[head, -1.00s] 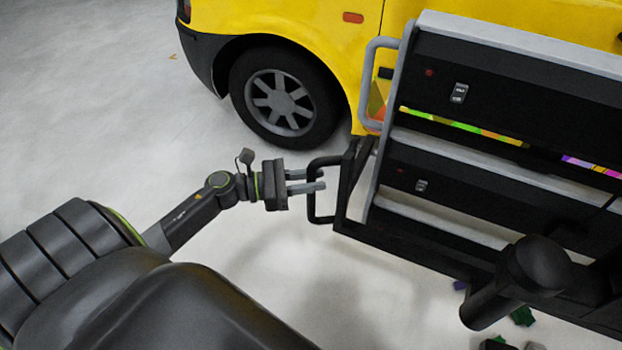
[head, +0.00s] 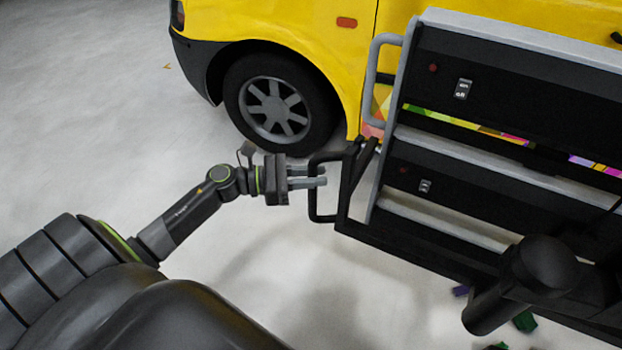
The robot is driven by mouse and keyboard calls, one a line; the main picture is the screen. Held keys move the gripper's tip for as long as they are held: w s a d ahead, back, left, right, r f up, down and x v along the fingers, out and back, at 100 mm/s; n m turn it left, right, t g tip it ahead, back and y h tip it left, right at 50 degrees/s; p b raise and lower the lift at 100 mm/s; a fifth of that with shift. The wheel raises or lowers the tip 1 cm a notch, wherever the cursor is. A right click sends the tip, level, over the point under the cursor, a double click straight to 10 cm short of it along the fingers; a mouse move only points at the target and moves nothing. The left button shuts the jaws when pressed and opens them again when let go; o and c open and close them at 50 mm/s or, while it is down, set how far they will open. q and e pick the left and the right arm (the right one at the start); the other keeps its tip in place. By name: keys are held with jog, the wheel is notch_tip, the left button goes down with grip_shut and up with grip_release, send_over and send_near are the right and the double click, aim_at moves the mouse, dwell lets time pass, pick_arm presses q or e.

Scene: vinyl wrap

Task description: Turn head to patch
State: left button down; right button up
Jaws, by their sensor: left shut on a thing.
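My left gripper (head: 308,178) is at the middle of the head view, its two grey fingers pointing right. It is shut on the black handle (head: 314,202) at the left end of a black-and-grey cart (head: 480,262). The yellow van (head: 272,18) stands behind, with its front wheel (head: 274,108) left of the cart. A strip of coloured pattern (head: 461,122) on the van shows between the cart's shelves, and a bit of it shows by the cart's upper grey handle (head: 373,82). The cart hides most of the pattern. My right gripper is out of view.
Small green (head: 525,321) and purple (head: 460,291) pieces lie on the floor below the cart. The pale floor (head: 95,120) at the left is open. The cart fills the right side, close to the van.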

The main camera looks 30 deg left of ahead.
pick_arm(q)
jog(key=c, duration=1.3)
grip_release()
jog(key=shift+c, duration=0.2)
jog(key=shift+a, duration=0.1)
